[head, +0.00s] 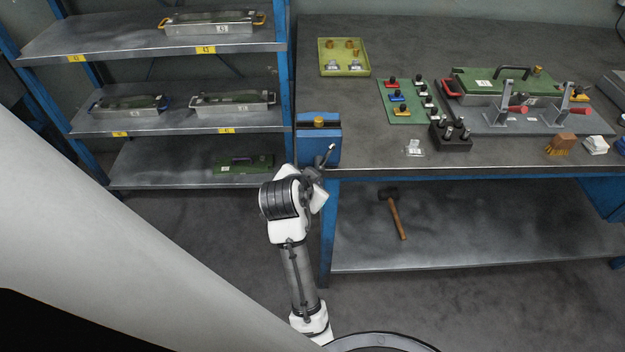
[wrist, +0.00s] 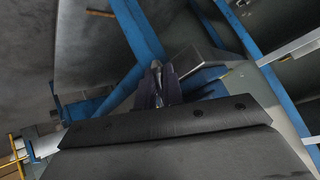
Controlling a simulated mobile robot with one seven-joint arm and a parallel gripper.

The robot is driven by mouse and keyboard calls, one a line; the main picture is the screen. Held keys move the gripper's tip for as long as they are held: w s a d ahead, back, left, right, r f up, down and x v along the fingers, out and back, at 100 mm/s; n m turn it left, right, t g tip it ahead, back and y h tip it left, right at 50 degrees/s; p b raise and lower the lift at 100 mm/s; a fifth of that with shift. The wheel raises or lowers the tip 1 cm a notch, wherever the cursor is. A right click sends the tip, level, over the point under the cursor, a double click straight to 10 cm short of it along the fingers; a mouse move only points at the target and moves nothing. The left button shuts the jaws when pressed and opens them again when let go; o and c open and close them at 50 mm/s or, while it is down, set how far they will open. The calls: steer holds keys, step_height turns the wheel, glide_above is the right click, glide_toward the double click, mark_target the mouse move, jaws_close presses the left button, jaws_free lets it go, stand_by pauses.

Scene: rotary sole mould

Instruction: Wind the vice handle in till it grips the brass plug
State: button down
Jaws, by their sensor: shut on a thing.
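The blue vice (head: 318,147) is fixed at the left front corner of the workbench. The brass plug (head: 319,122) stands at the top of the vice, between its jaws; I cannot tell whether the jaws touch it. The vice handle (head: 331,152) is a thin metal bar that slants up to the right in front of the vice. My gripper (head: 318,172) is just below and in front of the vice, at the handle.
The workbench (head: 385,157) carries a yellow-green tray (head: 343,71), a green board (head: 408,115) with knobs, a black block (head: 450,141) and a green mould (head: 505,82) with clamps. A shelf rack (head: 180,124) stands at left. A hammer (head: 397,218) lies on the bench's lower shelf.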

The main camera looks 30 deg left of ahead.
steer(key=shift+s+d+f, duration=0.1)
steer(key=shift+s+f, duration=0.05)
steer(key=shift+f, duration=0.1)
steer(key=c, duration=1.5)
jaws_free()
steer(key=shift+d+r, duration=0.1)
steer(key=shift+r, duration=0.1)
steer(key=p+v, duration=0.5)
steer(key=v, duration=0.7)
